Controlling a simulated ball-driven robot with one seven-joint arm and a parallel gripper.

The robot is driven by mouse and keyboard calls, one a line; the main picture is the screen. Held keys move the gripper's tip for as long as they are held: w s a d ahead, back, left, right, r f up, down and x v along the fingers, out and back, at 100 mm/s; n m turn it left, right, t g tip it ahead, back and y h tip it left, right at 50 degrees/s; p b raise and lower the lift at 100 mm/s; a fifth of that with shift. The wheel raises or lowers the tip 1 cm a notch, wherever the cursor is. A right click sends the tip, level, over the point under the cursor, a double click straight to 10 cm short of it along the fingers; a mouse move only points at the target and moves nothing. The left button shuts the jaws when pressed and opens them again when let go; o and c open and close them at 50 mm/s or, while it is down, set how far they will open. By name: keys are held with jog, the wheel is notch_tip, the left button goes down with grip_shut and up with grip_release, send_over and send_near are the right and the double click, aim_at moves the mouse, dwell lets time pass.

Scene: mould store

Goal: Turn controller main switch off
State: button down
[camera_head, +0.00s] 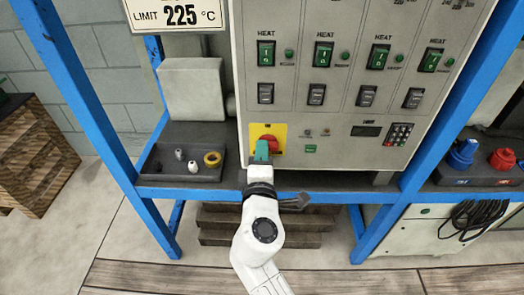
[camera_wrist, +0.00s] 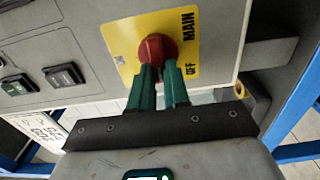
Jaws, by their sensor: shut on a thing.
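The main switch is a red rotary knob (camera_head: 271,142) on a yellow plate (camera_head: 258,131), low on the left of the grey controller panel (camera_head: 340,110). In the wrist view the red knob (camera_wrist: 157,44) sits between the tips of my green fingers. The yellow plate (camera_wrist: 205,32) there reads MAIN and OFF. My gripper (camera_head: 262,150) is shut on the knob from the front, and it also shows in the wrist view (camera_wrist: 163,70). The fingers hide part of the knob, and I cannot tell which position it points to.
Green HEAT rockers (camera_head: 266,54) and dark rockers (camera_head: 266,94) line the panel above. A dark tray (camera_head: 185,162) with small parts stands left of my gripper. Blue posts (camera_head: 83,95) and a blue rail (camera_head: 330,198) frame the panel. Blue and red plugs (camera_head: 463,154) lie at right.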

jog(key=shift+a+f, duration=0.1)
dwell(0.3)
jog(key=c, duration=1.1)
grip_release()
jog(key=shift+s, duration=0.1)
jog(key=s, duration=1)
jog(key=shift+s+p, duration=0.35)
jog(key=shift+p, duration=0.05)
